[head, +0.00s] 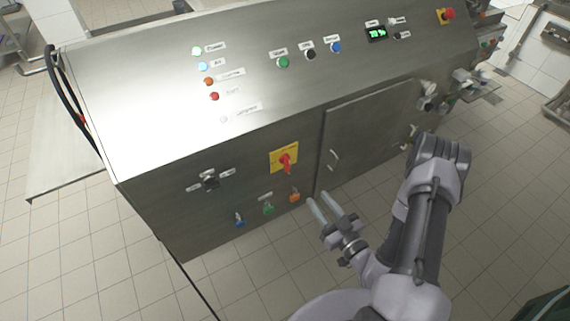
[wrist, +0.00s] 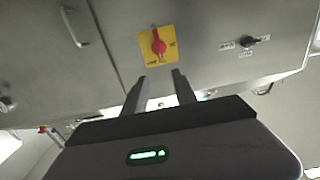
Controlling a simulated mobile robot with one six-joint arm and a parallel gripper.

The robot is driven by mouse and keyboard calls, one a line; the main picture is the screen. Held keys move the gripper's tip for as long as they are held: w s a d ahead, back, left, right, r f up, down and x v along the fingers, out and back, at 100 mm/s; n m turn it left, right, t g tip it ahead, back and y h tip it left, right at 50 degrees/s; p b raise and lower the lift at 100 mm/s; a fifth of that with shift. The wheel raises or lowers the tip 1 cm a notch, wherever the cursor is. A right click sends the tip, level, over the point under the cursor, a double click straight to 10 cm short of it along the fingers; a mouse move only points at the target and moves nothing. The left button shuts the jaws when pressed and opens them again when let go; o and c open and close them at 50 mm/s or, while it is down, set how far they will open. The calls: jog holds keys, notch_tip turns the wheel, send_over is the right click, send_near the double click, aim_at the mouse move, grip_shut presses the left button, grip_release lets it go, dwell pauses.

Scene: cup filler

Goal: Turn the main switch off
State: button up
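The main switch is a red rotary handle (head: 286,161) on a yellow square plate (head: 276,153) on the front of the steel cabinet. Its handle stands close to vertical in the head view. In the wrist view the red handle (wrist: 157,43) is in the upper middle, also close to vertical, on its yellow plate (wrist: 171,33). My gripper (head: 318,198) is below and right of the switch in the head view. Its two fingers (wrist: 160,75) are apart with nothing between them, pointing at the panel just short of the switch plate in the wrist view.
A cabinet door with a handle (head: 333,160) is right of the switch. A black selector knob (head: 210,182) is to its left. Blue (head: 239,222), green (head: 268,209) and orange (head: 294,196) fittings sit below it. Tiled floor is open in front.

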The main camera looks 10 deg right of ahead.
aim_at(289, 161)
jog(key=b+x, duration=0.2)
jog(key=x, duration=1.5)
jog(key=shift+a+b, duration=0.2)
jog(key=shift+b, duration=0.1)
grip_shut()
